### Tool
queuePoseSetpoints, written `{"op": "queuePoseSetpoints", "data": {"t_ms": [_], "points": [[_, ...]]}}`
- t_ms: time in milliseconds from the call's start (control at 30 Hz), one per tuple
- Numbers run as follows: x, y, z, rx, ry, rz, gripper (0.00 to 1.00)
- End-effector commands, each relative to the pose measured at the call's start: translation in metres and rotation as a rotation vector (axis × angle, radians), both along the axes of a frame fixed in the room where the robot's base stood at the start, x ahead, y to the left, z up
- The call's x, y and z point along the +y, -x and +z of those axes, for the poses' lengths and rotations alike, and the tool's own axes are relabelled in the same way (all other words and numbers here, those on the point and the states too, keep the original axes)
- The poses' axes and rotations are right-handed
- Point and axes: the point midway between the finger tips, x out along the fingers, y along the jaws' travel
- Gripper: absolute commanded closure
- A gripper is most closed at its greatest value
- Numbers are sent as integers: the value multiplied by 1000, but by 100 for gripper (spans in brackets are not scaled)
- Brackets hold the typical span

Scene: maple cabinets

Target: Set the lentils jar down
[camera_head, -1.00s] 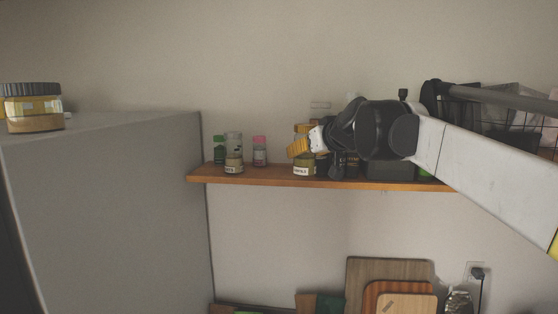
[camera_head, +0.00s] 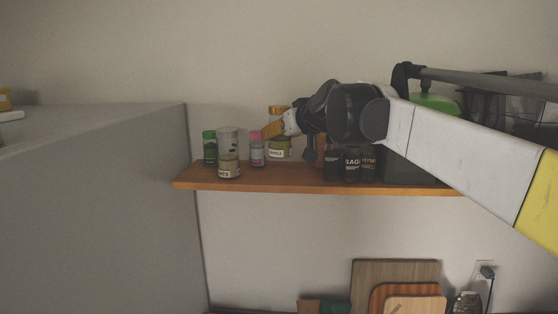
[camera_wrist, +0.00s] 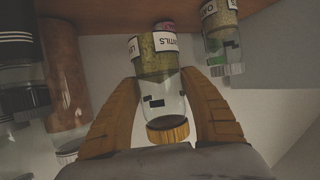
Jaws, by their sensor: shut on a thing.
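The lentils jar (camera_head: 279,148) is a clear jar with green contents, a pale label and a gold lid. It is upright over the wooden shelf (camera_head: 305,181), right of the pink-lidded jar (camera_head: 257,150). My gripper (camera_head: 273,130) is shut on it. In the wrist view, the lentils jar (camera_wrist: 158,72) is between the two orange fingers of my gripper (camera_wrist: 165,100), its lid toward me and its base toward the shelf (camera_wrist: 110,20). I cannot tell whether its base touches the shelf.
The oats jar (camera_head: 229,170) stands near the shelf's front left, with a green-lidded jar (camera_head: 209,148) behind it. Dark spice bottles (camera_head: 352,166) stand close on the right. A grey cabinet side (camera_head: 100,190) borders the left. Cutting boards (camera_head: 396,275) stand below.

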Motion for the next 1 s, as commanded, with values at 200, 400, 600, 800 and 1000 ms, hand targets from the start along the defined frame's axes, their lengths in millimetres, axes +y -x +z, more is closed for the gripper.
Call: {"op": "queuePoseSetpoints", "data": {"t_ms": [200,400,600,800,1000], "points": [[0,0,-25,-1,0,0,88],[0,0,-55,-1,0,0,88],[0,0,-61,-1,0,0,88],[0,0,-64,-1,0,0,88],[0,0,-63,0,0,0,26]]}}
